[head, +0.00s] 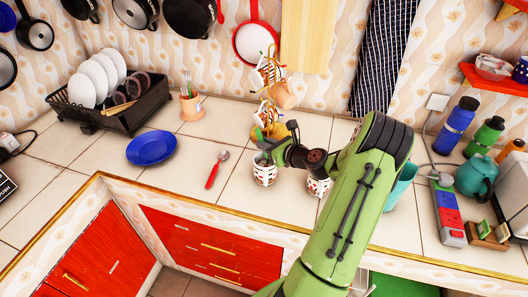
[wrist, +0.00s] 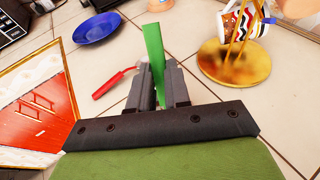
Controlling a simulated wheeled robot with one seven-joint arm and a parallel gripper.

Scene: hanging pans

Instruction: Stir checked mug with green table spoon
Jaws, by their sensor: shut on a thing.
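My gripper (head: 266,150) is shut on the green table spoon, whose green handle (wrist: 154,50) stands up between the fingers (wrist: 158,80) in the wrist view. The spoon's lower end is hidden. In the head view, a white mug with a red and dark pattern (head: 264,175) stands on the counter directly below my gripper. I cannot tell whether the spoon is inside it. A second patterned mug (head: 317,187) stands to its right, partly covered by my arm. The pattern is too small to tell which mug is checked. Neither standing mug is clear in the wrist view.
A gold mug tree (head: 270,100) with hanging mugs stands close behind my gripper; its round base (wrist: 233,66) shows in the wrist view. A red-handled spoon (head: 213,175) and a blue plate (head: 151,148) lie left. A teal cup (head: 401,185) stands right of my arm.

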